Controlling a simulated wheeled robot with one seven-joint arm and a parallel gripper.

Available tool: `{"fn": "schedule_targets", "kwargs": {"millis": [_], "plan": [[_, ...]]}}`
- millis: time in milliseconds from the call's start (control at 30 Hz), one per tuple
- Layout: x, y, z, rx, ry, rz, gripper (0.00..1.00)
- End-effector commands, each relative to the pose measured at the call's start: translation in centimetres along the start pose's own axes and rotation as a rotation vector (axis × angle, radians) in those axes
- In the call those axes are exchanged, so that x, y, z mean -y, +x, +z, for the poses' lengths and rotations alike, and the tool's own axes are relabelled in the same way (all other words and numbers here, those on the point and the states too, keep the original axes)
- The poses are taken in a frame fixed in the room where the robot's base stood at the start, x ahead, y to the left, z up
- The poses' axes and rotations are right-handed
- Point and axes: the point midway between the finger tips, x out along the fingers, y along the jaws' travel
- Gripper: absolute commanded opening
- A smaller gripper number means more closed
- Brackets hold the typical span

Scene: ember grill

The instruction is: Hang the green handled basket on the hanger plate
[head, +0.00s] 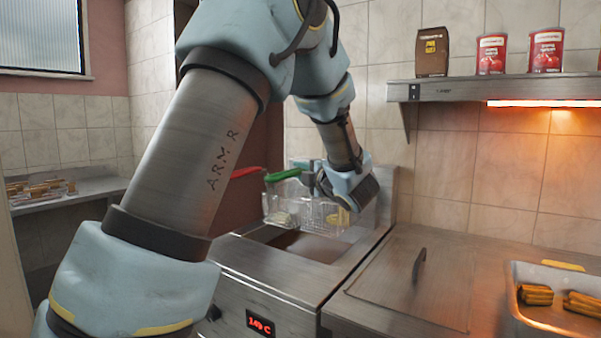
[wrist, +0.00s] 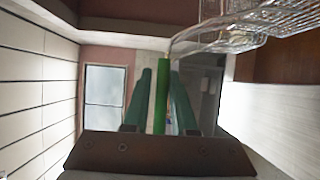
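The green handle (head: 285,174) belongs to a wire basket (head: 325,214) over the fryer well. In the wrist view the green handle (wrist: 160,95) lies lengthwise between the two fingers of my gripper (wrist: 161,98), which look closed on it. The basket's wire mesh (wrist: 245,28) shows at the upper right of the wrist view. In the head view my gripper (head: 311,180) is beside the handle, partly hidden by my wrist. A metal upright (head: 386,190) stands behind the fryer; I cannot tell whether it is the hanger plate.
A red handle (head: 247,171) sits just left of the green one, close to it. The fryer (head: 270,262) has an open well and a lit display. A lid with a black handle (head: 419,266) lies to the right. A tray (head: 535,325) holds fried food; cans stand on the shelf (head: 500,89).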

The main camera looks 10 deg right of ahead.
Motion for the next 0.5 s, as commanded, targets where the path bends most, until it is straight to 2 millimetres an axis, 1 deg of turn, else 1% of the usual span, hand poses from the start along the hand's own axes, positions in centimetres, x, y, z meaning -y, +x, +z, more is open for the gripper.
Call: {"fn": "schedule_targets", "kwargs": {"millis": [33, 200, 233, 500], "plan": [[-0.06, 0.00, 0.01, 0.000, 0.000, 0.000, 0.31], [-0.03, -0.01, 0.01, 0.000, 0.001, 0.000, 0.50], [-0.03, -0.01, 0.01, 0.000, 0.001, 0.000, 0.52], [0.13, -0.13, 0.03, 0.001, 0.003, -0.002, 0.52]]}}
